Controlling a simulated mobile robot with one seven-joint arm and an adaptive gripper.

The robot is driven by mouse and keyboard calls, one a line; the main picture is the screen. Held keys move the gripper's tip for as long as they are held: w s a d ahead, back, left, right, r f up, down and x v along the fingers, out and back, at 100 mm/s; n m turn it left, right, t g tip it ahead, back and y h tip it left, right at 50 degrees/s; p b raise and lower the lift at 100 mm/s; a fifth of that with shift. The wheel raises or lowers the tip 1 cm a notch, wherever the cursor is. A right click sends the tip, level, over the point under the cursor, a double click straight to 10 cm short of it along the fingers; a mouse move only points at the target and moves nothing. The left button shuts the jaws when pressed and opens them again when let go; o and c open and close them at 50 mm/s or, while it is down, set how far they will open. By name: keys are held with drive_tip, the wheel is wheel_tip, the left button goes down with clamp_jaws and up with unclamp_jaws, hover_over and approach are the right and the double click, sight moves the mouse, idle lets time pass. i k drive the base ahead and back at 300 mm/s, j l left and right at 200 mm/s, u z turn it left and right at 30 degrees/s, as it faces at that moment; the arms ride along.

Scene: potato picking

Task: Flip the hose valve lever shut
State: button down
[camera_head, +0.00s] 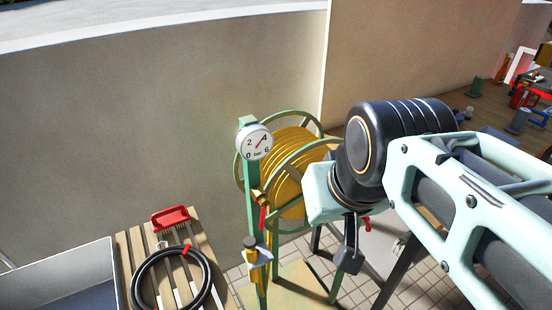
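A green hose reel (321,150) with yellow hose (290,150) wound on it stands by the wall. On its post, below a round pressure gauge (255,143), is a brass valve (258,196). A red lever (263,219) points down from the valve, along the post. My gripper (350,264) hangs to the right of the lever, apart from it in the picture, with its dark fingers pointing down. The fingers overlap from this side, so their opening does not show. My arm covers the reel's right part.
A slatted wooden bench (222,272) at lower left holds a coiled black hose (141,270) and a red brush (170,217). A grey bin (60,268) stands left of it. A small red part (367,222) shows beside my wrist. A cluttered wooden bench (455,101) is at the right.

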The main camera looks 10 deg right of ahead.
sight(263, 202)
drive_tip(key=k+z, duration=0.1)
drive_tip(key=k, duration=1.15)
